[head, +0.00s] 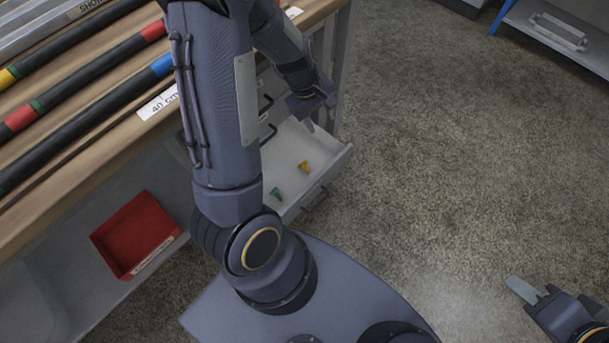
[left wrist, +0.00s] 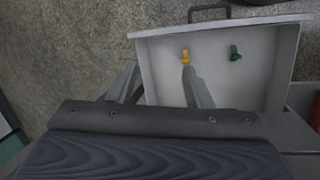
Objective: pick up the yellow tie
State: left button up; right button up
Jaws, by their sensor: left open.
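The yellow tie (head: 304,167) lies in an open light-grey drawer (head: 334,165). In the left wrist view, the yellow tie (left wrist: 185,56) shows just beyond the tip of one finger. A green tie (head: 276,194) lies apart from it in the same drawer; it also shows in the left wrist view (left wrist: 235,53). My left gripper (head: 319,116) is open and empty, above the drawer's far side. In the left wrist view, its fingers (left wrist: 158,75) are spread, with one over the drawer and one outside its side wall. My right gripper (head: 535,296) is at the lower right, away from the drawer.
The drawer front has a dark handle (left wrist: 208,12). A wooden bench (head: 130,131) with several dark hoses is on the left. A red bin (head: 135,230) sits on the shelf below. The floor right of the drawer is clear. A grey cart (head: 560,30) stands at the upper right.

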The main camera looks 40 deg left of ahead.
aim_at(304, 161)
pick_arm(q)
jog(key=a+f+n+y+b, duration=0.1)
jog(key=a+f+b, duration=0.1)
jog(key=f, duration=0.6)
jog(key=a+f+n+g+b, duration=0.1)
jog(key=f+b, duration=0.2)
jog(key=f, duration=0.5)
jog(key=a+f+n+y+b, duration=0.1)
jog(key=a+f+b, duration=0.1)
jog(key=f, duration=0.5)
jog(key=shift+w+a+f+g+y, duration=0.3)
jog(key=shift+w+f+g, duration=0.1)
jog(key=f+b, duration=0.2)
jog(key=f, duration=0.1)
jog(key=f+b, duration=0.1)
jog(key=f, duration=0.1)
jog(key=shift+s+d+f, duration=0.1)
jog(key=shift+s+d, duration=0.2)
jog(key=shift+s, duration=0.05)
pick_arm(e)
notch_tip(304, 161, down, 13)
jog(key=shift+r, duration=0.1)
pick_arm(q)
grip_shut()
